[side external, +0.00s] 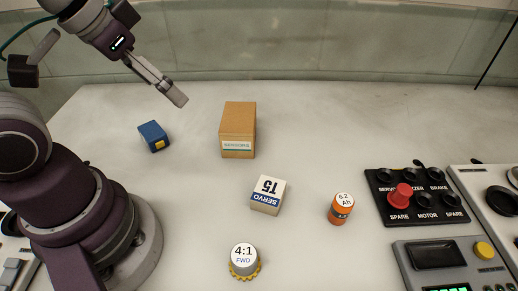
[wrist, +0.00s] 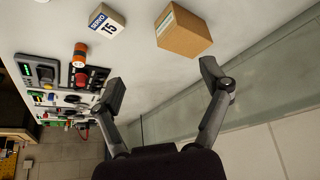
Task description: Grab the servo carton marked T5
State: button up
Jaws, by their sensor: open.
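The servo carton (side external: 267,195) is a small white box with a blue band reading SERVO; its top mark looks like T5 or 15. It lies on the bench near the middle in the side view, its print upside down there. It also shows at the top left of the wrist view (wrist: 103,22). My gripper (side external: 176,97) is raised over the back left of the bench, well apart from the carton. In the wrist view its two fingers (wrist: 162,83) are spread, with nothing between them.
A brown SENSORS box (side external: 238,130) stands behind the carton, towards my gripper. A blue block (side external: 153,137) lies left, an orange 6.2 Ah cylinder (side external: 341,209) right, and a 4:1 gear piece (side external: 244,262) in front. A switch panel (side external: 420,200) is further right. Bare bench surrounds the carton.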

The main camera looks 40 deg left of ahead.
jog(key=shift+o, duration=1.1)
jog(key=n+g+h, duration=0.4)
jog(key=n, duration=1.9)
send_near(268, 190)
jog(key=x, duration=1)
jog(key=shift+f, duration=0.25)
jog(key=shift+c, duration=0.3)
jog(key=c, duration=1.2)
